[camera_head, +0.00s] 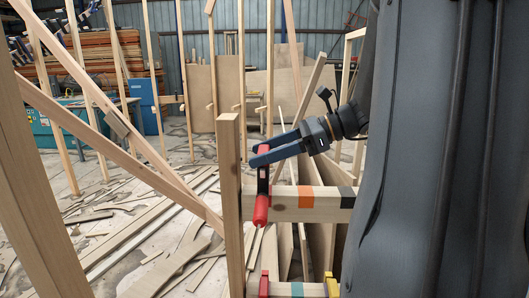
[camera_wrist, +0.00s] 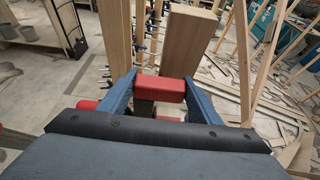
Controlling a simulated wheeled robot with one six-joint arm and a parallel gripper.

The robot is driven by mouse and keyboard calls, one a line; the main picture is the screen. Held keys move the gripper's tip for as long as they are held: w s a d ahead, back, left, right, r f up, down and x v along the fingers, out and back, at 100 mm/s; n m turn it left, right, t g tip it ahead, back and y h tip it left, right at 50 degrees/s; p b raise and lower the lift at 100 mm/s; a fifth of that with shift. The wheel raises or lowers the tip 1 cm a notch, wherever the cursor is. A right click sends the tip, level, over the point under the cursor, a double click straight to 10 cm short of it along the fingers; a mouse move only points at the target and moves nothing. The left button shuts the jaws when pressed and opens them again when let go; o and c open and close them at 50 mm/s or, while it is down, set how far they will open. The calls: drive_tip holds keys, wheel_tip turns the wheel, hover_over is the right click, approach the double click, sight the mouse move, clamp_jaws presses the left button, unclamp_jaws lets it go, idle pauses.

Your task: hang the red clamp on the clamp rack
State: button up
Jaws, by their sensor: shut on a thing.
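The red clamp (camera_head: 262,207) hangs upright from my gripper (camera_head: 257,156) in the head view. It has a dark bar and a red lower grip. It is in front of the left end of a wooden rail (camera_head: 327,198) with orange and dark bands, which appears to be part of the clamp rack. I cannot tell whether clamp and rail touch. In the wrist view the two blue fingers are closed on the clamp's red end block (camera_wrist: 160,89); the lower part of the clamp is mostly hidden.
A wooden post (camera_head: 229,200) stands just left of the clamp. A lower rail (camera_head: 312,290) carries another red clamp (camera_head: 264,285) and a yellow clamp (camera_head: 331,285). Diagonal timbers (camera_head: 130,140) stand at left. Loose boards lie on the floor. My arm covers the right side.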

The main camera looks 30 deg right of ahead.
drive_tip(key=shift+f, duration=0.2)
drive_tip(key=shift+f, duration=1.5)
drive_tip(key=shift+f+b, duration=0.15)
drive_tip(key=shift+b, duration=0.15)
drive_tip(key=shift+f+b, duration=0.55)
drive_tip(key=shift+f, duration=0.75)
drive_tip(key=shift+f, duration=0.15)
drive_tip(key=shift+f, duration=0.35)
drive_tip(key=o, duration=1.8)
drive_tip(key=shift+c, duration=0.2)
